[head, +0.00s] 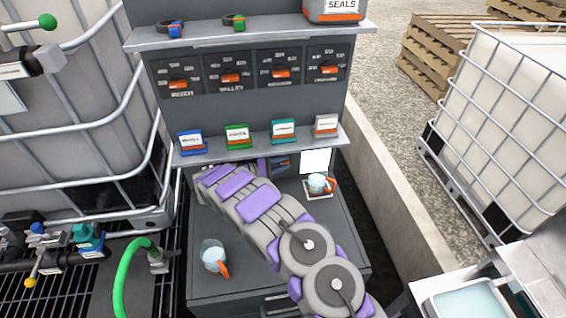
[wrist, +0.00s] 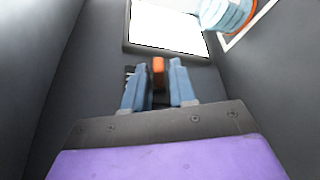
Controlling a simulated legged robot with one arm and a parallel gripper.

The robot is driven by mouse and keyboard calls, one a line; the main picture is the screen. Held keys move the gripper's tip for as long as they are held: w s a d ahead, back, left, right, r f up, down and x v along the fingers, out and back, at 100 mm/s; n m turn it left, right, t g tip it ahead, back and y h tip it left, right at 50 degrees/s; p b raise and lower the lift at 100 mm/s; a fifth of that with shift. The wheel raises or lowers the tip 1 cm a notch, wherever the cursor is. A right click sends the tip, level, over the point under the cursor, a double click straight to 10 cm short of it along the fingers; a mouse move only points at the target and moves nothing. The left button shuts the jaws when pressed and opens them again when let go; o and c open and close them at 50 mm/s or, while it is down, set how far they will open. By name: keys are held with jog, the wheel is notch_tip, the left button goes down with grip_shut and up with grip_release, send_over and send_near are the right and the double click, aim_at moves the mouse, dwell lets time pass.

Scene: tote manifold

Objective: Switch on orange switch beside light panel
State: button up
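The light panel (head: 315,161) is a bright white square in a dark frame, low on the cabinet's back wall under the lower shelf. It also shows at the top of the wrist view (wrist: 168,24). The orange switch (wrist: 158,70) is a small upright orange piece beside the panel, seen beyond and between my fingertips. My gripper (wrist: 155,82) has two blue-grey fingers set apart, with the orange switch in the gap. I cannot tell whether either finger touches it. In the head view my arm reaches under the shelf and the switch cannot be made out clearly.
A clear cup with an orange handle (head: 317,183) stands on a white-edged mat right of my arm, near the panel. Another cup (head: 213,256) stands on the counter (head: 210,292) at left. The lower shelf (head: 260,151) with several labelled boxes overhangs my arm.

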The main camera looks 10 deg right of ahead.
jog(key=shift+o, duration=1)
jog(key=shift+a+r, duration=0.15)
jog(key=shift+d, duration=0.2)
jog(key=shift+s+r, duration=0.1)
jog(key=p+v, duration=0.1)
jog(key=v, duration=1.6)
jog(key=shift+a, duration=0.45)
